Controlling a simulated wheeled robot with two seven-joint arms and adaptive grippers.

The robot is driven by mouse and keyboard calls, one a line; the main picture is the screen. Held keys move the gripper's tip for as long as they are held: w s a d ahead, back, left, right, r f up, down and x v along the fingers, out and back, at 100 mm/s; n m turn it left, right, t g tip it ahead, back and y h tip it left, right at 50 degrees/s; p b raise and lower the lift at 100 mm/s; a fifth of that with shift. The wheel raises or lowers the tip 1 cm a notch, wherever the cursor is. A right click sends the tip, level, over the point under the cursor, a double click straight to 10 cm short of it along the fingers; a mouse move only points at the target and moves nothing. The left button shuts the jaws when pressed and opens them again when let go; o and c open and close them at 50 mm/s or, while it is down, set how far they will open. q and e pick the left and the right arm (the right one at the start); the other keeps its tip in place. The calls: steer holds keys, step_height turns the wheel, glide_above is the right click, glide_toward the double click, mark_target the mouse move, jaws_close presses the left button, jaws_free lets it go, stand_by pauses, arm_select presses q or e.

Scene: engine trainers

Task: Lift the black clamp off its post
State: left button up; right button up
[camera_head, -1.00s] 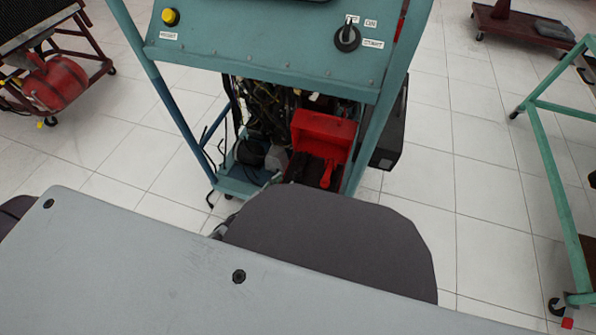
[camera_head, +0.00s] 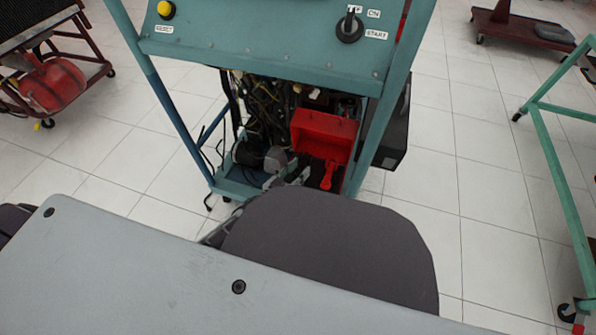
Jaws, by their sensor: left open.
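My left gripper (camera_head: 284,172) shows as a small grey shape at the lower front of the teal engine trainer (camera_head: 270,62), partly hidden behind my own dark grey arm link. It is open; its fingertips are hard to make out. It is just left of a red clamp (camera_head: 327,176) in front of an open red box or lid (camera_head: 323,136). I cannot pick out the black clamp or its post for certain among the dark parts beside the gripper. My right gripper is not in view.
Wires and hoses (camera_head: 262,110) crowd the trainer behind the gripper. Its teal uprights stand on both sides, and a black box (camera_head: 392,135) hangs on the right. A green frame (camera_head: 560,170) stands far right. The tiled floor between is clear.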

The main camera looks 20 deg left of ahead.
arm_select(q)
steer(key=c, duration=0.6)
jaws_close()
